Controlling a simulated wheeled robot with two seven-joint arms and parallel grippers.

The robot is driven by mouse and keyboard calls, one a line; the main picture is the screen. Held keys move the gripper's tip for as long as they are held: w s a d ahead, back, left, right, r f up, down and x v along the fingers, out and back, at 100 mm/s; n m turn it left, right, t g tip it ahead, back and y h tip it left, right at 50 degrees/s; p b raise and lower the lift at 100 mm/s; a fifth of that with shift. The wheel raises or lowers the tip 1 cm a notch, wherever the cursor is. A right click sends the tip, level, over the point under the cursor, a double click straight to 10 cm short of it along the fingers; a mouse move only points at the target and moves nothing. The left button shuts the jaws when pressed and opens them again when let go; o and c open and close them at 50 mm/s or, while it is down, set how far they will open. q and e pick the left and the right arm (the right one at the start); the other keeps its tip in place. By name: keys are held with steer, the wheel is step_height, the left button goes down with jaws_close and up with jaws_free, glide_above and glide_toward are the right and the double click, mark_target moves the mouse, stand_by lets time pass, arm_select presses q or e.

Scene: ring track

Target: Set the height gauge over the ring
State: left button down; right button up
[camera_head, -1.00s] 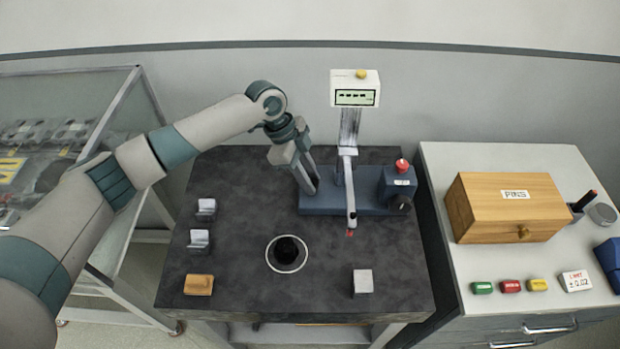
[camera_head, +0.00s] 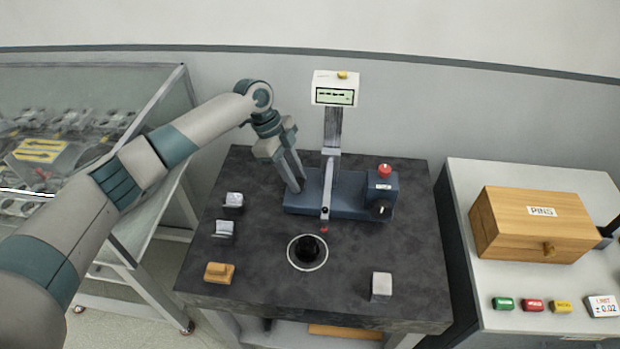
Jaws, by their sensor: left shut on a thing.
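The height gauge (camera_head: 334,140) stands upright on the dark table, with a blue base (camera_head: 345,199), a column, a white display head and a probe arm with a red tip. The ring (camera_head: 307,252), a pale circle around a black centre, lies on the table in front of the gauge. The red probe tip (camera_head: 324,230) is just behind the ring's far edge, slightly right of its centre. My left gripper (camera_head: 296,186) is shut on the left end of the gauge base; its fingertips are partly hidden there. My right gripper is out of view.
Small metal blocks (camera_head: 233,201) and a wooden block (camera_head: 219,272) stand at the table's left, and another metal block (camera_head: 381,286) at front right. A side bench (camera_head: 470,220) with a wooden PINS box (camera_head: 530,224) is right. A glass case (camera_head: 90,110) is left.

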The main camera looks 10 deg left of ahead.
arm_select(q)
steer(key=a, duration=0.4)
steer(key=shift+w+a, duration=0.1)
steer(key=shift+a, duration=0.1)
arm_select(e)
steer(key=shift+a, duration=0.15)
arm_select(q)
steer(key=shift+d, duration=0.1)
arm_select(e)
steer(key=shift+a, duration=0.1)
arm_select(q)
steer(key=c, duration=1.8)
jaws_free()
steer(key=o, duration=0.3)
steer(key=shift+o, duration=0.2)
steer(key=shift+a, duration=0.2)
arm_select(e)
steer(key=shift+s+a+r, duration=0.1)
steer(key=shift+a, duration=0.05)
arm_select(q)
steer(key=shift+d, duration=0.15)
steer(key=shift+r, duration=0.15)
